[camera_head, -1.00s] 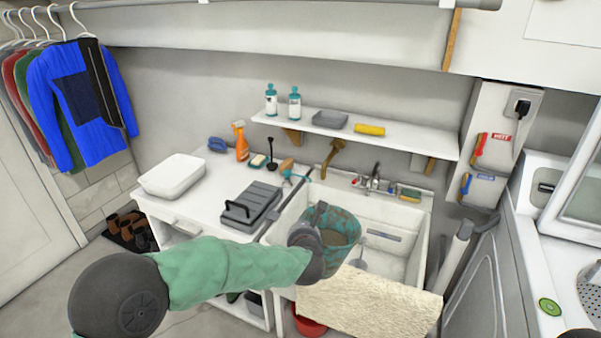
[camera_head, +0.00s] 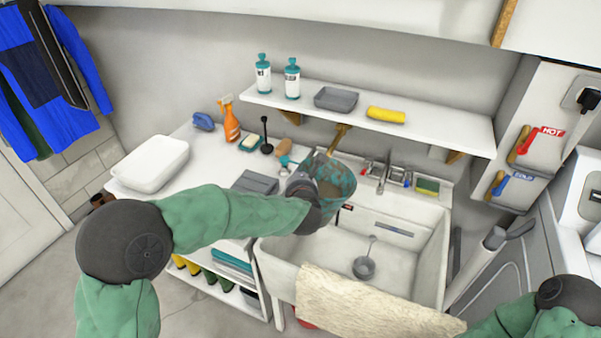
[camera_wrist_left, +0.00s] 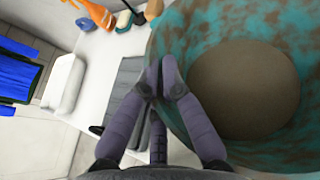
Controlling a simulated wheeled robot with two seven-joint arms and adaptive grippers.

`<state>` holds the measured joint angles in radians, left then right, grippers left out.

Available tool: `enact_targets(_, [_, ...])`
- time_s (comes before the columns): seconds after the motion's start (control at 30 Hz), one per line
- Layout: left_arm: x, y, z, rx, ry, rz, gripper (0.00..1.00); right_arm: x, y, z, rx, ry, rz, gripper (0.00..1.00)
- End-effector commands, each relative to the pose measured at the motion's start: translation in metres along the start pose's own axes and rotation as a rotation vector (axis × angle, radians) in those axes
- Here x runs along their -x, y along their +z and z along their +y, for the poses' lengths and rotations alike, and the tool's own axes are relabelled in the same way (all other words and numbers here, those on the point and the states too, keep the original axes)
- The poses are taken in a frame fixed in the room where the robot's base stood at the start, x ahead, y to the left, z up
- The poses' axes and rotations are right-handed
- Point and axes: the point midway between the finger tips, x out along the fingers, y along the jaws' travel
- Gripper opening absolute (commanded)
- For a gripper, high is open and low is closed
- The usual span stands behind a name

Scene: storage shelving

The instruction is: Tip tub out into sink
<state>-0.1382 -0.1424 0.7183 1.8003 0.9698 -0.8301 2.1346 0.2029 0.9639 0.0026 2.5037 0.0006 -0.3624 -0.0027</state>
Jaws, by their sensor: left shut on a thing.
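The tub (camera_head: 343,186) is teal with brown patches and has grey-brown contents, seen through its open top. It is held above the back left part of the white sink (camera_head: 280,252), mouth upward. My left gripper (camera_head: 303,186) is shut on the tub's near left wall. In the left wrist view the fingers (camera_wrist_left: 165,82) pinch the tub's rim (camera_wrist_left: 160,48), and a round grey-brown surface fills the inside. The tub's underside is hidden. Part of my right arm shows at the lower right in the head view, but its gripper is out of view.
A grey drain piece (camera_head: 364,267) sits in the sink. A cream towel (camera_head: 370,310) hangs over its front edge. The tap (camera_head: 383,172) and a sponge (camera_head: 428,186) are behind. A shelf (camera_head: 440,130) overhangs the back. A counter with a white basin (camera_head: 150,163) is left.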

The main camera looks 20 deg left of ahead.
Motion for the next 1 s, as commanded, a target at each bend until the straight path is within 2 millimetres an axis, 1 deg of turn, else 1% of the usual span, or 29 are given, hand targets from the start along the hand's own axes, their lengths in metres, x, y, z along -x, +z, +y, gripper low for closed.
enact_targets(0.03, [0.001,0.005,0.002,-0.022,0.009,-0.01,0.0,0.005,0.0,-0.002,0.0,0.0,0.0,0.4])
enact_targets(0.2, [0.001,0.015,0.009,-0.114,0.048,-0.059,0.0,0.014,0.0,-0.005,0.0,0.0,0.0,0.4])
enact_targets(0.93, [0.003,0.06,0.042,-0.515,0.216,-0.269,0.0,0.045,0.001,-0.016,0.0,0.0,0.001,0.4])
enact_targets(0.97, [0.003,0.062,0.043,-0.532,0.222,-0.278,0.0,0.046,0.001,-0.017,0.0,0.0,0.001,0.4])
enact_targets(1.0, [0.004,0.059,0.039,-0.55,0.226,-0.288,0.0,0.044,0.001,-0.016,0.0,0.0,0.001,0.4])
